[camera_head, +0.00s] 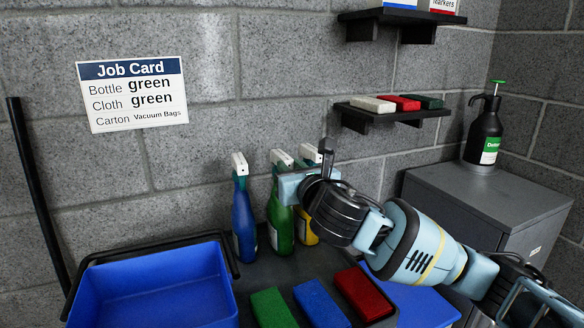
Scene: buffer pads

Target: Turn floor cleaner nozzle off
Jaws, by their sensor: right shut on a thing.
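Three spray bottles with white-topped nozzles stand in a row by the wall: a blue bottle (244,226), a green bottle (280,231) and a yellow bottle (306,232). Their labels are too small to read, so I cannot tell which is the floor cleaner. My right gripper (297,184) comes in from the right and is shut at the upper part of the green bottle, below its white nozzle top (281,157). The gripper hides the green bottle's neck and part of the yellow bottle. The nozzle settings cannot be made out. My left gripper is out of view.
Green (271,309), blue (320,303) and red (363,293) cloths lie in front of the bottles. A blue bin (150,290) is at left. A grey cabinet (490,195) at right bears a dark pump bottle (484,132). A job card (133,93) and shelves (392,113) are on the wall.

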